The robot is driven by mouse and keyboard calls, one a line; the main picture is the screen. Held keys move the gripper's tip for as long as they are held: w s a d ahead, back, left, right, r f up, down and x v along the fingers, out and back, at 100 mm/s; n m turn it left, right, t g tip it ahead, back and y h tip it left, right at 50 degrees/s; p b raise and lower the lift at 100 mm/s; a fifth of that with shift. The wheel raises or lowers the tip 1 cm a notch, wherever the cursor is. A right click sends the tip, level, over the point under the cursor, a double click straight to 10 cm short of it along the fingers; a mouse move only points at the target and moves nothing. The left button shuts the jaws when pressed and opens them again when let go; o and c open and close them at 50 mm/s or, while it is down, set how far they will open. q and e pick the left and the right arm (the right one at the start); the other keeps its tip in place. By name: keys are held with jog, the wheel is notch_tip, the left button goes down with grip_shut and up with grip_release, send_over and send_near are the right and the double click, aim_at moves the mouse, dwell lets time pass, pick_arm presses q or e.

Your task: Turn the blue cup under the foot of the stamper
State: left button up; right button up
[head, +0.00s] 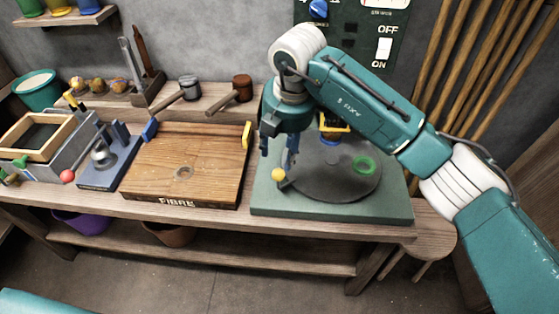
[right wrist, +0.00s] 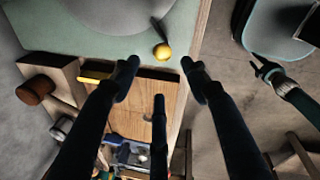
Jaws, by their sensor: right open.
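The round dark turntable (head: 318,185) lies on a green base (head: 395,207). A green ring (head: 365,165) lies on its right side. A small blue piece (head: 331,138), possibly the blue cup, shows right under a yellow-and-black part (head: 335,123), possibly the stamper; my right arm hides much of both. A yellow ball knob (head: 278,175) stands at the base's front left; it also shows in the right wrist view (right wrist: 162,51). My right gripper (head: 278,150) is open and empty, its fingers (right wrist: 159,72) pointing down near the knob. My left gripper (right wrist: 266,70) shows small in the right wrist view.
A wooden board marked FIBRE (head: 205,160) lies left of the base. Two mallets (head: 240,88) lie behind it. A small press with a red ball (head: 68,176) stands further left. A switch panel (head: 365,35) is on the back wall. Poles lean at the right.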

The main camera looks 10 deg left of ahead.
notch_tip(320, 180, up, 2)
jog(key=shift+s+d+r, duration=0.1)
jog(key=shift+s+r, duration=0.05)
dwell(0.4)
